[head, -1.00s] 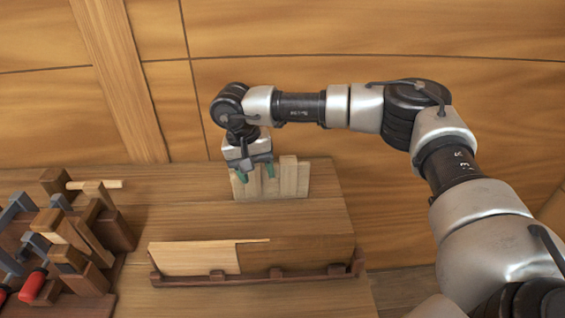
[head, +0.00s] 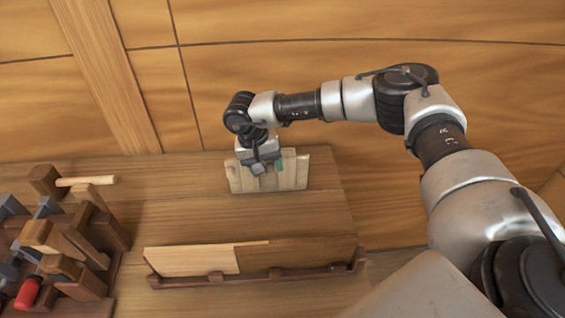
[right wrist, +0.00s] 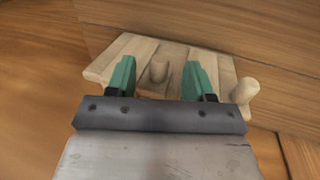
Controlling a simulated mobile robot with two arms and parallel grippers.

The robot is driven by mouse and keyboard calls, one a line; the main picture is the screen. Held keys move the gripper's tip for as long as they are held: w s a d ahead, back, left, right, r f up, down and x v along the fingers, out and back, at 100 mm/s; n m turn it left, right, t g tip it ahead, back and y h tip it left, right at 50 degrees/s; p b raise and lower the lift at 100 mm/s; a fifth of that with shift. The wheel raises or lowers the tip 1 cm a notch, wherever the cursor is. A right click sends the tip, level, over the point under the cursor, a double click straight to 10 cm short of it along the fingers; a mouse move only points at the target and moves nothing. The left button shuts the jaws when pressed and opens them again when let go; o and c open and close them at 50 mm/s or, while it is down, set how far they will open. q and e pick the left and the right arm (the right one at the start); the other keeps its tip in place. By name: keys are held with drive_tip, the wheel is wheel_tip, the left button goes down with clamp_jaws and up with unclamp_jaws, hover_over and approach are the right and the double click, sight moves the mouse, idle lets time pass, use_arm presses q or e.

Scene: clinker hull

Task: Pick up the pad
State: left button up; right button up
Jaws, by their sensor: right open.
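My right gripper (head: 268,166) is open over a pale wooden rack (head: 297,175) at the back of the bench. A second pale block (right wrist: 243,90) stands at the right of the rack (right wrist: 110,66). I cannot tell for certain which piece is the pad. In the head view the gripper hides part of the rack. My left gripper is not in view.
A low wooden holder (head: 215,280) with a pale and a brown board stands at the front middle. A plank wall (head: 330,90) rises close behind. The bench between is clear.

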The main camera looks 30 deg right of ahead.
drive_tip(key=shift+x, duration=1.45)
drive_tip(key=shift+w, duration=0.1)
drive_tip(key=shift+c, duration=0.4)
clamp_jaws()
